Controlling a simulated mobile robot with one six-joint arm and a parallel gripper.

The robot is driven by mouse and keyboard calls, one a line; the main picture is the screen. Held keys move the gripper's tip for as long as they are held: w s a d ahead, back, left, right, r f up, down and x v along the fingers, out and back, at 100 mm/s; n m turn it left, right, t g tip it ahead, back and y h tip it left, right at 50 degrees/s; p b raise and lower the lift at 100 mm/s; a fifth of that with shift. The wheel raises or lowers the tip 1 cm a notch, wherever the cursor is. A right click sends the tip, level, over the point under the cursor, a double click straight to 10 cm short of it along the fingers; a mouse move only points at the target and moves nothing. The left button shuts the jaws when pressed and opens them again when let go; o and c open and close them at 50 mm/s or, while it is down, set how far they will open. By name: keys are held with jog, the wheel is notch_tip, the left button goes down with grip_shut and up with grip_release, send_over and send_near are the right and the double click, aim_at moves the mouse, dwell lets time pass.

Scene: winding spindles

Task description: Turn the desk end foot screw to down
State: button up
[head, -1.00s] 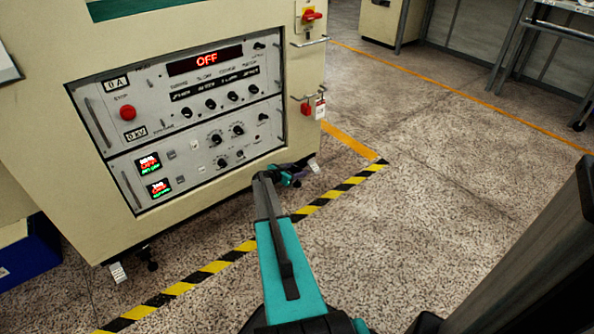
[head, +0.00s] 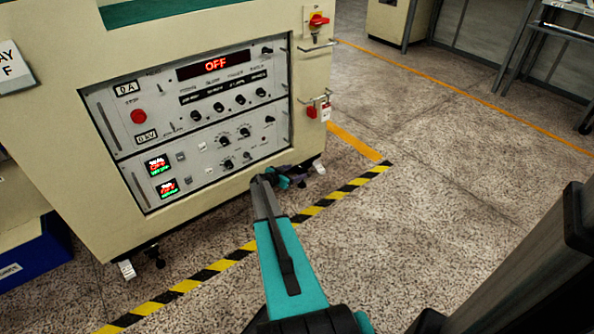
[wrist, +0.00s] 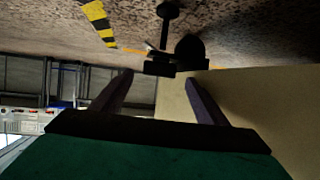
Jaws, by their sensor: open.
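In the wrist view, which looks upside down, a foot screw (wrist: 163,28) shows a black disc and a thin stem beside a round black caster (wrist: 192,49). A flat dark plate (wrist: 160,69) with a pale edge sits at its inner end. My gripper (wrist: 160,80) is open, one dark finger on each side of the plate in the picture; contact cannot be told. In the head view my gripper (head: 297,173) is low at the right bottom corner of the cream cabinet (head: 312,82). A small pale tab (head: 318,168) shows just beyond it; the screw itself is mostly hidden there.
Another foot with a pale tab (head: 126,269) is under the cabinet's left corner. A yellow-black floor stripe (head: 233,255) runs along the cabinet front. A blue bin (head: 35,262) stands at left. The floor at right is open.

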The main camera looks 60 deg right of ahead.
jog(key=shift+s+p+v, duration=0.15)
jog(key=shift+p+v, duration=0.45)
jog(key=shift+v, duration=0.25)
jog(key=shift+s+p+v, duration=0.15)
jog(key=shift+p+v, duration=0.45)
jog(key=shift+v, duration=0.25)
